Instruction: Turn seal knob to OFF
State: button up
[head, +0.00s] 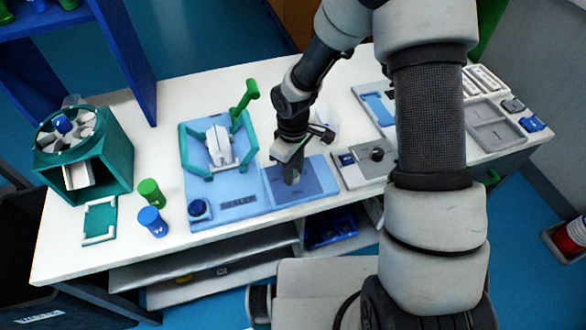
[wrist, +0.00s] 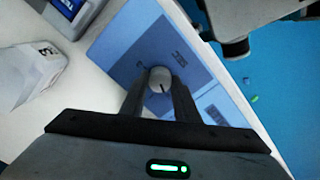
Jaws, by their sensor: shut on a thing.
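The seal knob (wrist: 160,78) is a round pale knob with a dark pointer line. It stands on a darker blue panel (wrist: 127,42) with small labels that I cannot read for certain. My gripper (wrist: 159,92) is shut on the knob, one finger on each side of it. In the head view my gripper (head: 290,176) points down at the same panel (head: 318,184), at the right part of a light blue base. The knob is hidden behind the fingers there.
Left of my gripper stand a teal frame (head: 187,150) around a white part and a green lever (head: 245,98). A grey panel with a dark knob (head: 377,154) lies to the right. Green (head: 150,191) and blue (head: 152,221) cylinders and a fan box (head: 105,160) stand farther left.

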jog(key=shift+n, duration=0.6)
jog(key=o, duration=1)
jog(key=shift+o, duration=0.2)
jog(key=shift+r, duration=0.1)
notch_tip(320, 180, up, 17)
jog(key=p, duration=0.2)
jog(key=shift+r, duration=0.15)
